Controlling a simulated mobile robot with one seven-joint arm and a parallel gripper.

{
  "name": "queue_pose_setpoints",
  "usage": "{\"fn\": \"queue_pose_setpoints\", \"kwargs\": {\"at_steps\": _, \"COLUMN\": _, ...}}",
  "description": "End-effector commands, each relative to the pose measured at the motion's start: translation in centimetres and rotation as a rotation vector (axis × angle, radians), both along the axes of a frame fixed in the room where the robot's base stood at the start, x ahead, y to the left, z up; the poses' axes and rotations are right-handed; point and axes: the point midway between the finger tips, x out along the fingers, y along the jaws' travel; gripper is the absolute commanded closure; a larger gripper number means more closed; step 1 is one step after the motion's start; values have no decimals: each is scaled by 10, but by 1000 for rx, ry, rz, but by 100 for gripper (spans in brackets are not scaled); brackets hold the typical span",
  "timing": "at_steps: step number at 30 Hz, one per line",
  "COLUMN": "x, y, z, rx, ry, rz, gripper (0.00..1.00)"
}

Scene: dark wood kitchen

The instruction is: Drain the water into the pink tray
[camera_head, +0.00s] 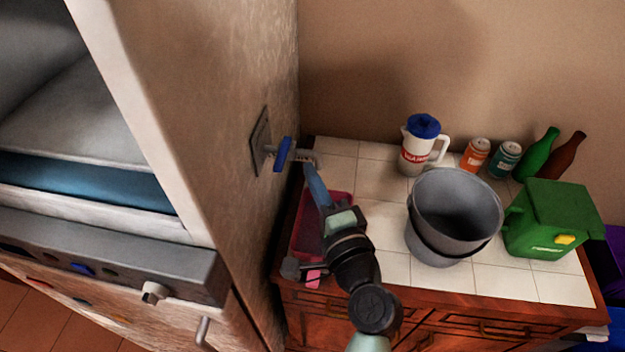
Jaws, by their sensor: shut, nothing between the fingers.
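A tap with a blue lever handle (284,154) sticks out from a plate (261,142) on the side wall. The pink tray (303,236) lies on the tiled counter below and in front of the tap, partly hidden by my arm. My gripper (310,169) is shut and empty, its tip close to the end of the tap, right of the blue handle. I cannot tell whether it touches the tap. No water can be made out.
A grey bucket (438,247) stands right of my arm, with a green bin (548,222) beside it. A white pitcher (414,158), cans (475,155) and bottles (538,152) stand along the back. The wall (225,140) bounds the left side.

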Motion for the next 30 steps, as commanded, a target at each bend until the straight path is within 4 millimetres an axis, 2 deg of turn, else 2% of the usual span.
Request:
{"fn": "queue_pose_setpoints", "kwargs": {"at_steps": 9, "x": -62, "y": -8, "z": -4, "rx": 1, "ry": 1, "rz": -5, "gripper": 100}}
{"fn": "queue_pose_setpoints", "kwargs": {"at_steps": 16, "x": -92, "y": -12, "z": -2, "rx": 0, "ry": 1, "rz": -5, "gripper": 100}}
{"fn": "queue_pose_setpoints", "kwargs": {"at_steps": 21, "x": -99, "y": -12, "z": 0, "rx": -1, "ry": 0, "rz": -5, "gripper": 100}}
{"fn": "queue_pose_setpoints", "kwargs": {"at_steps": 25, "x": -96, "y": -12, "z": 7, "rx": -30, "ry": -19, "rz": -7, "gripper": 100}}
{"fn": "queue_pose_setpoints", "kwargs": {"at_steps": 28, "x": -83, "y": -12, "z": 32, "rx": -153, "ry": -90, "rz": -22, "gripper": 100}}
{"fn": "queue_pose_setpoints", "kwargs": {"at_steps": 30, "x": -69, "y": -10, "z": 64, "rx": -300, "ry": -179, "rz": -48, "gripper": 100}}
